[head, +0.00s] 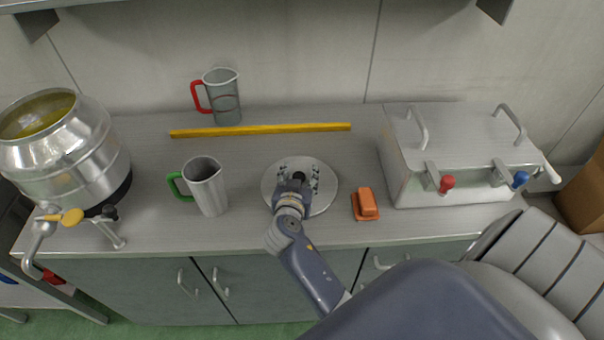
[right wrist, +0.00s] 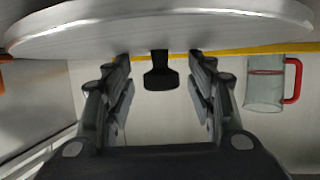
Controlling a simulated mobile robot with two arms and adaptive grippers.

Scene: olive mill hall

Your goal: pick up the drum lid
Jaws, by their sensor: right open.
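The drum lid (head: 325,198) is a round pale metal disc that appears to lie flat on the grey bench, in the middle of the head view. Its black knob (head: 299,176) stands at the centre. In the right wrist view the lid (right wrist: 160,30) shows nearly edge-on across the top, with the knob (right wrist: 161,72) pointing down the picture. My right gripper (head: 295,185) is over the lid. In the wrist view its open fingers (right wrist: 158,78) stand on either side of the knob, with a visible gap on each side. My left gripper is not in view.
A metal jug with a green handle (head: 207,188) stands left of the lid, an orange block (head: 366,204) close right. Behind are a yellow bar (head: 260,130) and a clear red-handled jug (head: 224,97). A steel drum (head: 60,140) stands far left, a lidded metal box (head: 445,150) right.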

